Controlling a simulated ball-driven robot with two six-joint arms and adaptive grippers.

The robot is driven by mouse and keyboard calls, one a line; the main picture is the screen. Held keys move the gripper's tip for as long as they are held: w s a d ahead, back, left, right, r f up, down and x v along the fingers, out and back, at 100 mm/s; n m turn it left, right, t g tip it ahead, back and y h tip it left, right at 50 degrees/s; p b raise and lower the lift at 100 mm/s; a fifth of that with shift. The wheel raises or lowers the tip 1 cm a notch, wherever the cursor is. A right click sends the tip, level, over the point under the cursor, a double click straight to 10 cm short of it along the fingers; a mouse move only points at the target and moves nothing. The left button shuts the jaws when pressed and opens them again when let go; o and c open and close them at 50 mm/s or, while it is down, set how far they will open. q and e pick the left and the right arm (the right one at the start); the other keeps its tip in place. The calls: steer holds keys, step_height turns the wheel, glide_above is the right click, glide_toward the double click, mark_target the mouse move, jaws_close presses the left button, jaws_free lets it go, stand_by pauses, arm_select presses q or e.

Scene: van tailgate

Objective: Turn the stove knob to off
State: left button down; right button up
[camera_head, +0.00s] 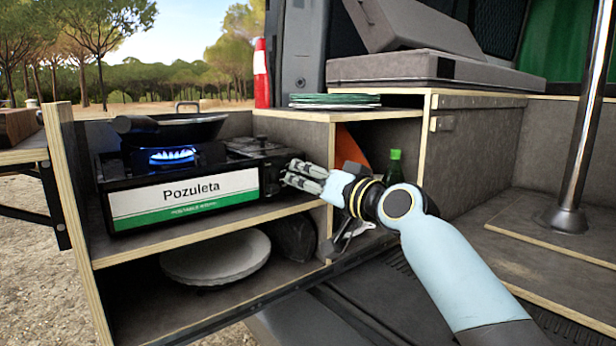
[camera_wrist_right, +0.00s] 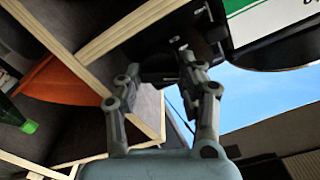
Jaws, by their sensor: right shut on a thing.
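The portable stove (camera_head: 185,198) stands on the upper shelf with a "Pozuleta" label on its front. A blue flame (camera_head: 172,156) burns under a black pan (camera_head: 175,128). My right gripper (camera_head: 288,174) is at the stove's right front end, shut on the stove knob, which its fingers largely hide in the head view. In the right wrist view a dark knob (camera_wrist_right: 158,74) shows between the two fingertips, below the stove's dark front. The knob's exact angle cannot be read. My left gripper is not in view.
A white plate (camera_head: 216,256) lies on the lower shelf. Green plates (camera_head: 334,100) are stacked on the counter right of the stove. A green bottle (camera_head: 394,167) and an orange item (camera_head: 350,147) sit in the cubby behind my right wrist. A metal pole (camera_head: 582,130) stands at right.

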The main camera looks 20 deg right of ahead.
steer(key=shift+r+m+p, duration=0.15)
steer(key=shift+m+p, duration=0.3)
steer(key=shift+m, duration=0.15)
steer(key=m+p, duration=0.1)
steer(key=m, duration=0.1)
steer(key=shift+m+p, duration=0.3)
steer(key=m+p, duration=0.2)
steer(key=m, duration=0.2)
steer(key=shift+m, duration=0.3)
steer(key=shift+m+p, duration=0.45)
steer(key=shift+m, duration=0.35)
steer(key=shift+f+m+p, duration=0.2)
steer(key=shift+m+p, duration=0.15)
steer(key=shift+m, duration=0.45)
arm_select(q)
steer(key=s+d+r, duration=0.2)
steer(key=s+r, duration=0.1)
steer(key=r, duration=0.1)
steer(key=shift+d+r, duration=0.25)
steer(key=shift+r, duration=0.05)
arm_select(e)
steer(key=shift+f+m, duration=0.1)
steer(key=shift+m, duration=0.4)
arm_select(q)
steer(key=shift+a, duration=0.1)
